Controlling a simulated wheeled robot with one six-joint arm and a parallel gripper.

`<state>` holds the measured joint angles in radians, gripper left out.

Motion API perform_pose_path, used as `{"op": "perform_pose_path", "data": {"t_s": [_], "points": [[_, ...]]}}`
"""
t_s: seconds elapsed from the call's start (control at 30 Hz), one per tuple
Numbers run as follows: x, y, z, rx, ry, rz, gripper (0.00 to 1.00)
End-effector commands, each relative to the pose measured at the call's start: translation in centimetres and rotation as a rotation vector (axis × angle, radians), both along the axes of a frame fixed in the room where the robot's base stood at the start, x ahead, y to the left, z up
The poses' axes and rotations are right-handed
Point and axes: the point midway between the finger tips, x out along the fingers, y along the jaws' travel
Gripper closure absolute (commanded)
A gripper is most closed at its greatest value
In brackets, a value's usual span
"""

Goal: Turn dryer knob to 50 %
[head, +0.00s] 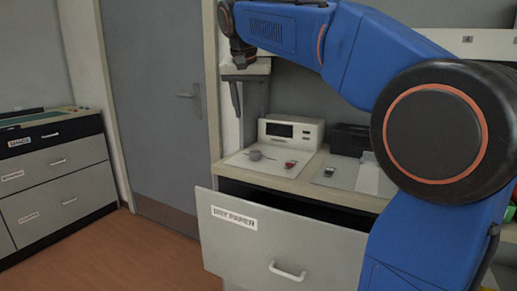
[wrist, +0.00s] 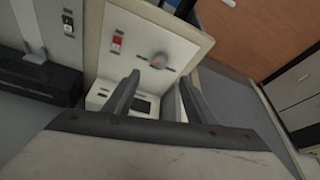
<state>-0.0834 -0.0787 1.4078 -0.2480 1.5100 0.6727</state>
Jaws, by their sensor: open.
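The dryer (head: 288,132) is a white unit with a dark display on the counter. Its grey round knob (head: 256,155) sits on the white panel in front of the display. In the wrist view the knob (wrist: 159,61) lies just beyond the fingertips, with dark marks beside it. Its setting is too small to read. A red switch (head: 290,164) is on the same panel, and it also shows in the wrist view (wrist: 117,42). My gripper (head: 238,98) is above the panel, pointing down, apart from the knob. In the wrist view its fingers (wrist: 157,85) are spread and empty.
A drawer labelled DRY PAPER (head: 270,240) stands pulled out below the counter. A black device (head: 350,139) and a second switch (head: 329,172) are right of the dryer. A grey door (head: 160,110) and a drawer cabinet (head: 60,175) are at left.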

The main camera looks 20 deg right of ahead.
Motion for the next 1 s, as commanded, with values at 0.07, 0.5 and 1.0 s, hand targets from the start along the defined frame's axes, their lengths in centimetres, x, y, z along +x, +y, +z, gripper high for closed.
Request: {"op": "perform_pose_path", "data": {"t_s": [0.07,0.5,1.0], "points": [[0.9,0.0,0.6,0.000,-0.001,-0.019,0.50],[2.6,-0.9,-2.7,-0.001,-0.001,-0.036,0.50],[5.3,-2.9,-10.9,0.000,-0.001,-0.035,0.50]]}}
